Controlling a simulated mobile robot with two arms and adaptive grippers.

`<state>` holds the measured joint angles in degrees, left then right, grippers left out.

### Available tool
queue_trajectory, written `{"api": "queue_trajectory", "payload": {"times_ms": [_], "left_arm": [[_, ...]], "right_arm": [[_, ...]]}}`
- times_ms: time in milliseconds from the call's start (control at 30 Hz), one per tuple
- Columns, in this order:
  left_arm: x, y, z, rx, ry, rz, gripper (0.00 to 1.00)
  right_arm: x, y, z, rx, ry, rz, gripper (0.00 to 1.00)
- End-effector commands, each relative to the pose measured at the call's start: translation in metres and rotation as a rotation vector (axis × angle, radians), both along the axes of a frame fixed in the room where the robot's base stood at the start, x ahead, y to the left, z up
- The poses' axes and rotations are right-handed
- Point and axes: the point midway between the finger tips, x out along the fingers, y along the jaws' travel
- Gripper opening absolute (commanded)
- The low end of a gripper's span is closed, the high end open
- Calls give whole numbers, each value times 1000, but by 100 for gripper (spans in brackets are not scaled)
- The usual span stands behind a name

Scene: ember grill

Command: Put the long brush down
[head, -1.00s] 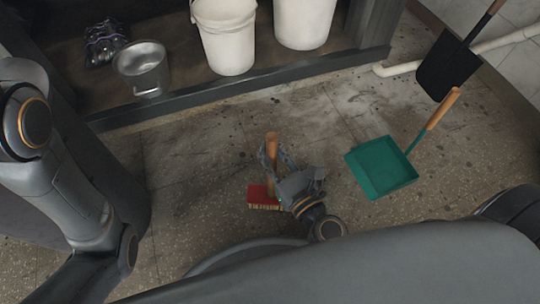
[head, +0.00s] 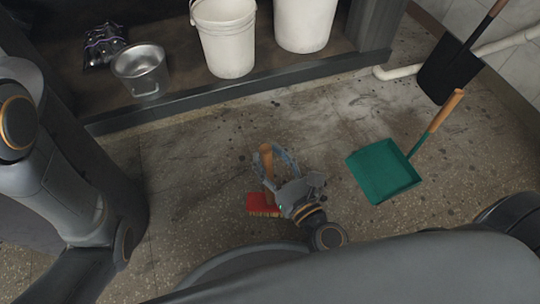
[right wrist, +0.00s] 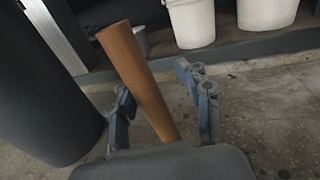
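The long brush has a wooden handle (head: 266,158) and a red head (head: 262,203) with pale bristles. Its head is low, at or near the floor; exact contact is hard to tell. The handle rises and leans a little to the left. My right gripper (head: 277,170) is at the handle. In the right wrist view, the handle (right wrist: 145,85) passes between the spread fingers (right wrist: 165,112), nearer the left finger, with a clear gap to the right one. My left arm shows at the left, but its gripper is out of view.
A green dustpan (head: 384,171) with a wooden handle stands on the floor to the right. A black shovel (head: 448,66) is behind it by a white pipe. White buckets (head: 226,40) and a metal pot (head: 142,68) sit on a low shelf. Floor around the brush is clear.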

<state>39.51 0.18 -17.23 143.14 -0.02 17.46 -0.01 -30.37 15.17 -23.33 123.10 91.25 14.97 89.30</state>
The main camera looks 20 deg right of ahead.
Motion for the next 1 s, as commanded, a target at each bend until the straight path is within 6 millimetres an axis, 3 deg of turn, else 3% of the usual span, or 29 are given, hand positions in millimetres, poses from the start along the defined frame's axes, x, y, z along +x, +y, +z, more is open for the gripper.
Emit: {"api": "queue_trajectory", "payload": {"times_ms": [267,400,467,700,1000], "left_arm": [[-3,0,3,0,-10,-1,40],[-3,1,14,-2,-13,-2,40],[0,1,-1,-3,-2,-2,40],[-1,0,-17,-2,1,-1,40],[-5,1,-15,-3,-16,-2,40]], "right_arm": [[0,0,3,0,-1,-1,45],[0,0,15,0,-1,-1,45],[-12,-3,4,-2,5,1,45],[-63,-13,5,-2,4,5,45],[-109,-24,9,-4,2,2,45]]}}
